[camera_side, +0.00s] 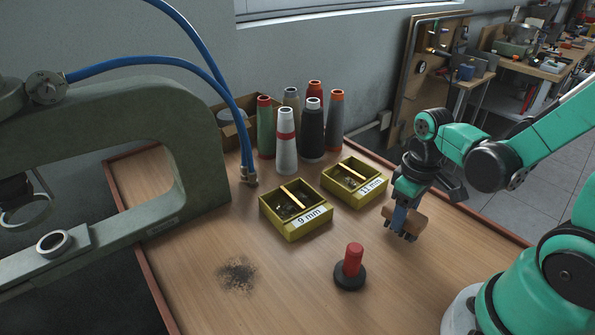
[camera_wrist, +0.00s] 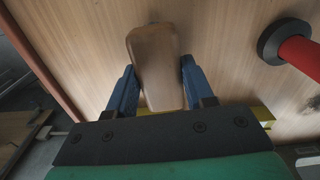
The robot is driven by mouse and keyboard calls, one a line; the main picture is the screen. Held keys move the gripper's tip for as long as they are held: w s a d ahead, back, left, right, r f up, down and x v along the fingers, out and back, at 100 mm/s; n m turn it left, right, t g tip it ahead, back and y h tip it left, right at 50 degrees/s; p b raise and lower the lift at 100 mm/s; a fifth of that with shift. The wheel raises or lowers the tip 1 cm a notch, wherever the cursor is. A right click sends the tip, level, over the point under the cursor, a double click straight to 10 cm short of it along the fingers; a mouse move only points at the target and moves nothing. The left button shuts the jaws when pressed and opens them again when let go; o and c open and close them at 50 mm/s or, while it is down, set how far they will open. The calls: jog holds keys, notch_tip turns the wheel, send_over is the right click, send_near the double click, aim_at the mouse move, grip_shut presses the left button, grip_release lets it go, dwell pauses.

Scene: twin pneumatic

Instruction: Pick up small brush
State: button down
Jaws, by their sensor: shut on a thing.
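The small brush (camera_wrist: 158,75) has a light brown wooden body and lies between the two blue fingers of my gripper (camera_wrist: 155,90) in the wrist view. The fingers touch it on both sides. In the side view my gripper (camera_side: 404,222) points down at the right part of the table, and the brush (camera_side: 417,219) shows beside the fingers. The brush's bristles are hidden or too small to make out. I cannot tell whether the brush touches the table or is just above it.
A red-handled tool with a black round base (camera_side: 350,268) stands left of my gripper. Yellow boxes marked 9 mm (camera_side: 310,219) and 11 mm (camera_side: 371,188) lie behind it. Several thread cones (camera_side: 287,145) stand at the back. Dark debris (camera_side: 237,274) lies front left, near a green press (camera_side: 190,150).

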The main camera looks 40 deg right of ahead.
notch_tip(320, 180, up, 19)
dwell(0.5)
jog(key=shift+f, duration=0.1)
